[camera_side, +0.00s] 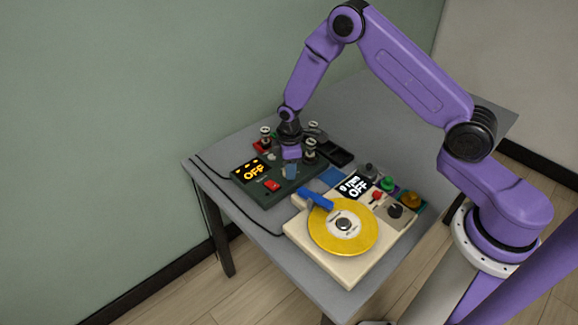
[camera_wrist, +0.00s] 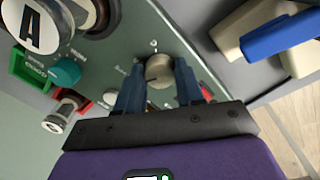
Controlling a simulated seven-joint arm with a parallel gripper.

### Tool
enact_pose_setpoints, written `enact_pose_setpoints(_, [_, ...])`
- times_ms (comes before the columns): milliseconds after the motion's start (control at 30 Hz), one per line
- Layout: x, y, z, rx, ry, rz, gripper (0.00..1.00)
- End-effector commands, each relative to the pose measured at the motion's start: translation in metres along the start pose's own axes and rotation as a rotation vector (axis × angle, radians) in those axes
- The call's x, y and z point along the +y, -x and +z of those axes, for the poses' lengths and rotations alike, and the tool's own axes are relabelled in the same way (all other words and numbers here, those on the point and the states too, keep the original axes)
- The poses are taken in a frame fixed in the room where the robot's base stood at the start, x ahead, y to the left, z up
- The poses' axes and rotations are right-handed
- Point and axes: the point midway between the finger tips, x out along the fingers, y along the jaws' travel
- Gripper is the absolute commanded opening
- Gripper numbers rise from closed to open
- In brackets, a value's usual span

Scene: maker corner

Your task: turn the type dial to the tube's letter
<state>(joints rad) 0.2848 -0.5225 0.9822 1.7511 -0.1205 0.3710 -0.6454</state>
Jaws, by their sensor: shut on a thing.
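The dark green tester box (camera_side: 262,192) stands on the grey table, with its display lit "OFF". My gripper (camera_wrist: 160,88) points down over it, its two blue fingers shut on a round grey dial (camera_wrist: 160,70). In the side view my gripper (camera_side: 291,172) hides the dial. A tube (camera_wrist: 88,12) with a black "A" on its white round face is at the upper left of the wrist view. The dial's letters and pointer are too small or covered to read.
A cream turntable box (camera_side: 340,268) with a yellow disc (camera_side: 352,240) and a blue arm (camera_side: 317,200) stands to the right. A teal knob (camera_wrist: 65,72) is near the tubes. The table's rear right is bare.

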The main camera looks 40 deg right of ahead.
Motion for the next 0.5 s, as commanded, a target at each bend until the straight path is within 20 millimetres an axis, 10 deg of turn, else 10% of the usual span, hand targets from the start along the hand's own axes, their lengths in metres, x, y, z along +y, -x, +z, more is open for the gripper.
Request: enact_pose_setpoints(500, [0.0016,0.0008,-0.0023,0.026,0.335,0.006,0.07])
